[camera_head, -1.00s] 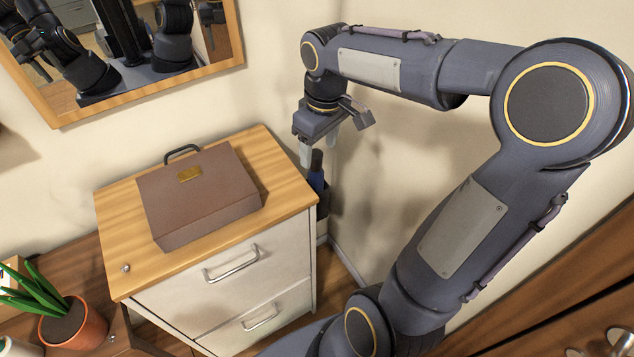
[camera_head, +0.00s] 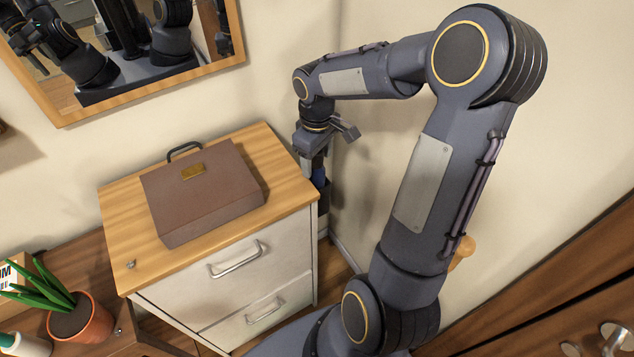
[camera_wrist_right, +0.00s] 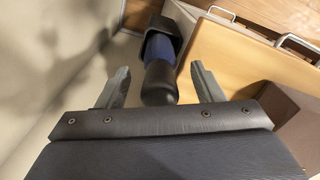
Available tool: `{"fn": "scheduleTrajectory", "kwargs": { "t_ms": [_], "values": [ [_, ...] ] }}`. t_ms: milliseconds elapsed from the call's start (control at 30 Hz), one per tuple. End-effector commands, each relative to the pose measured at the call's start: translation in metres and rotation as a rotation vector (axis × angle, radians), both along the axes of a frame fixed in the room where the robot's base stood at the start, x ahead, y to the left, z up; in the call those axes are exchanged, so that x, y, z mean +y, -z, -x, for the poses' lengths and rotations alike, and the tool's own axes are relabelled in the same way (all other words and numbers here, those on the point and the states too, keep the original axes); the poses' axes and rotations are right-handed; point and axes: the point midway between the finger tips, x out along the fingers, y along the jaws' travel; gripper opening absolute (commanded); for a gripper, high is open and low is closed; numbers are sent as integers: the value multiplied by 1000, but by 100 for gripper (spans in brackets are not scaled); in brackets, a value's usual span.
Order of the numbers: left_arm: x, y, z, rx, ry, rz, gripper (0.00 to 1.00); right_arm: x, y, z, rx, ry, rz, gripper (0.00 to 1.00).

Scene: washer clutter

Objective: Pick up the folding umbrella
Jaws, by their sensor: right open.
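The folding umbrella, blue with a black handle, stands in the gap between the cabinet and the wall. In the wrist view the open fingers of my right gripper (camera_wrist_right: 158,84) stand on either side of the handle, with gaps visible. A dark holder (camera_wrist_right: 163,38) surrounds the umbrella's lower part. My left gripper is not directly in view.
A wooden-topped cabinet (camera_head: 290,185) with drawers stands left of the umbrella, bearing a brown briefcase (camera_head: 215,200). The wall is close on the right of my gripper. A potted plant (camera_head: 85,318) and a mirror (camera_head: 150,92) are at left.

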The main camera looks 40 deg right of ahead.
Motion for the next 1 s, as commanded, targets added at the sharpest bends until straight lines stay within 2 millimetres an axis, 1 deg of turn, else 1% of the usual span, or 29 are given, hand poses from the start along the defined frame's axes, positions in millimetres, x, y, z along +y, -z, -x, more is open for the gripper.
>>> {"fn": "scheduleTrajectory", "kwargs": {
  "t_ms": [67, 100, 533, 567, 867, 1000],
  "values": [
    [0, 0, 0, 0, 0, 0, 36, 0, 0, 0, 0, 0, 0, 61],
    [0, 0, 0, 0, 0, 0, 36, 0, 0, 0, 0, 1, 0, 58],
    [0, 0, 0, 0, 0, 0, 36, 0, -1, 0, 0, 1, 0, 2],
    [0, 0, 0, 0, 0, 0, 36, 0, -1, 0, 0, 1, 0, 0],
    [0, 0, 0, 0, 0, 0, 36, 0, -2, 0, -1, 1, 1, 0],
    [0, 0, 0, 0, 0, 0, 36, 0, -7, -1, -2, 2, 1, 0]
  ]
}}
